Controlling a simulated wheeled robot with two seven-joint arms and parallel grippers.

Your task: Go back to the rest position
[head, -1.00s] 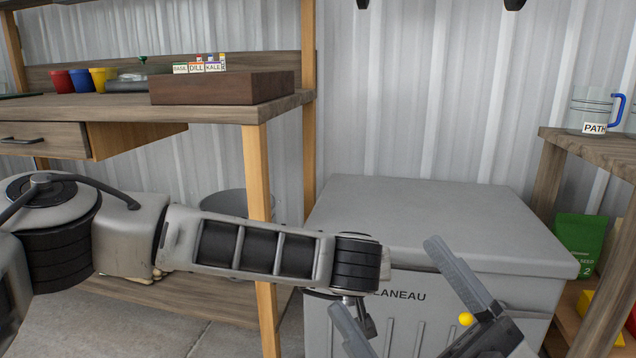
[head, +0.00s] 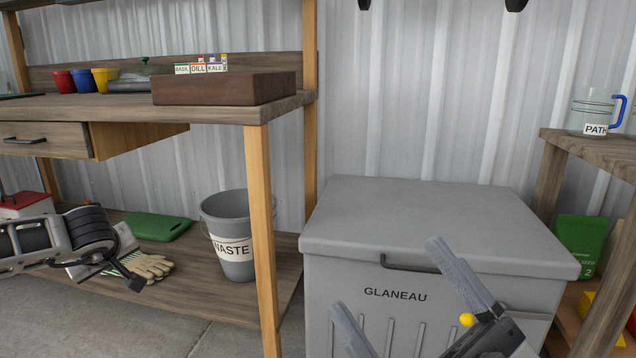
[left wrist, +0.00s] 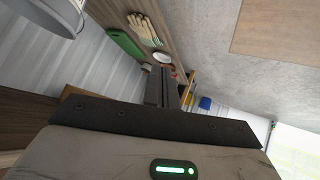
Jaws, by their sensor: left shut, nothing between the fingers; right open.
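My left gripper (head: 136,283) is at the left of the head view, in front of the bench's lower shelf and close to the gloves. Its fingers are shut with nothing between them, and they also show in the left wrist view (left wrist: 162,88). My right gripper (head: 405,295) is at the lower right of the head view, in front of the grey GLANEAU chest (head: 400,232). Its two fingers are spread wide apart and empty. A yellow ball-shaped spot shows at the base of its fingers.
The wooden bench (head: 225,108) holds coloured pots and a brown box (head: 225,88). Its lower shelf holds a WASTE bin (head: 232,240), a green board (head: 155,226) and gloves (head: 150,265). At right a shelf (head: 590,147) holds a PATH jug (head: 590,112). Bare floor shows at lower left.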

